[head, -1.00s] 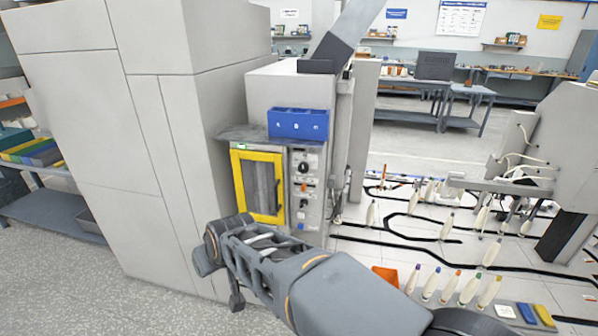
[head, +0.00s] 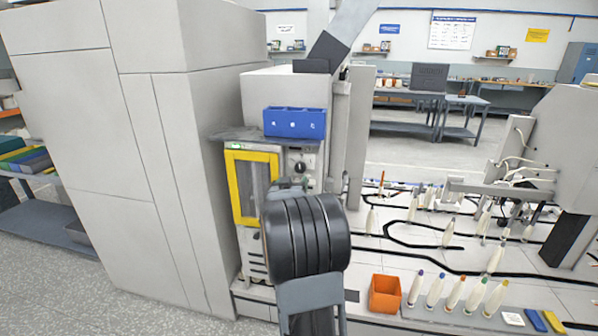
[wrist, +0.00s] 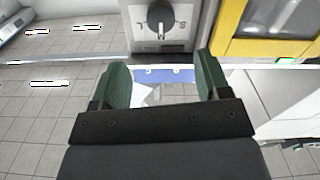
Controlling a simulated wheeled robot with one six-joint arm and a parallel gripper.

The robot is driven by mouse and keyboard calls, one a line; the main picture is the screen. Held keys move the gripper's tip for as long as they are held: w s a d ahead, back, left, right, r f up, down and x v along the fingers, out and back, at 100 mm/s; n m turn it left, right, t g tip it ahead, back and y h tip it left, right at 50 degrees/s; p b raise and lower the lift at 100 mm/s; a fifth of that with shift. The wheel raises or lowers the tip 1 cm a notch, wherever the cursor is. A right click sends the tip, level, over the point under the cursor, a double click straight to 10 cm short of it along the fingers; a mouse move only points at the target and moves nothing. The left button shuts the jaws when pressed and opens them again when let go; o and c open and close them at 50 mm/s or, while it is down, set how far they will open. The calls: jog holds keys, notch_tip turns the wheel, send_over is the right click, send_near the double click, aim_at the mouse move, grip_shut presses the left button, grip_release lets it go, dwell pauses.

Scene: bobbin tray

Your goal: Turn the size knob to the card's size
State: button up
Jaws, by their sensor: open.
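The dark round knob (head: 300,168) is on the upper part of the control panel, right of the yellow-framed door (head: 233,200). In the wrist view the knob (wrist: 160,18) shows at the top edge with a pale pointer and lettering below it, partly hidden. My gripper (wrist: 163,72) is open and empty, its two green fingers apart. The knob is beyond the fingertips and not between them. In the head view my black wrist hides most of the gripper and the lower panel. I cannot make out a size card.
A blue bin (head: 294,123) sits on the ledge above the panel. A tall grey cabinet (head: 90,150) stands close on the left. An orange box (head: 385,293) and several bobbins stand on the white surface at right.

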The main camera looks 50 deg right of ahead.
aim_at(300, 169)
jog(key=p+x, duration=0.1)
jog(key=x, duration=0.9)
jog(key=shift+c, duration=0.2)
jog(key=c, duration=0.9)
